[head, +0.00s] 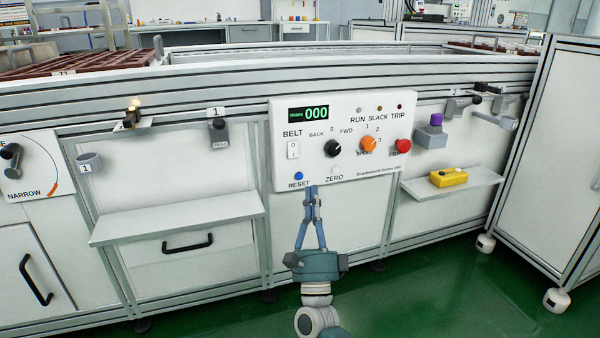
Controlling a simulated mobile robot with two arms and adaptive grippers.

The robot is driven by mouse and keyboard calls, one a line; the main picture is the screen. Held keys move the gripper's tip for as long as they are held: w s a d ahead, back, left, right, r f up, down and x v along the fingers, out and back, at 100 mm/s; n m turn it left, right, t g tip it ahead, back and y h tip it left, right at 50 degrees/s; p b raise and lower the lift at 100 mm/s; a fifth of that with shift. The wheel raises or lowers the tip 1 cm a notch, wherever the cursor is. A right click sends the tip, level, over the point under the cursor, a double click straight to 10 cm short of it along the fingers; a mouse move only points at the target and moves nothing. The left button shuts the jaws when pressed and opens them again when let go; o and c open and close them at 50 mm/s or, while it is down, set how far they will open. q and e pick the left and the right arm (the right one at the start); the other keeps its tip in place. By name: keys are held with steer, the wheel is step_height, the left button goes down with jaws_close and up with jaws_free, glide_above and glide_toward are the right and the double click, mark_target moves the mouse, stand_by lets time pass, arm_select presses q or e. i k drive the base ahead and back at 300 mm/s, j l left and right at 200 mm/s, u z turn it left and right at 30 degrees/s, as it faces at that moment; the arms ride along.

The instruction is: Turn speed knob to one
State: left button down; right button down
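The orange speed knob (368,144) sits on the white control panel (341,105), with marks 1, 2 and 3 around its upper right. Its pointer is too small to read for certain. My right gripper (312,187) points up in front of the panel's lower edge, below and left of the speed knob and apart from it. Its fingertips are together, with nothing seen between them. My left gripper is not in view.
The display (308,113) reads 000. Shelves (178,218) jut out on both sides, the right one holding a yellow box (448,178).

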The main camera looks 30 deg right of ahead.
mark_target(368, 142)
steer(key=k+l, duration=0.8)
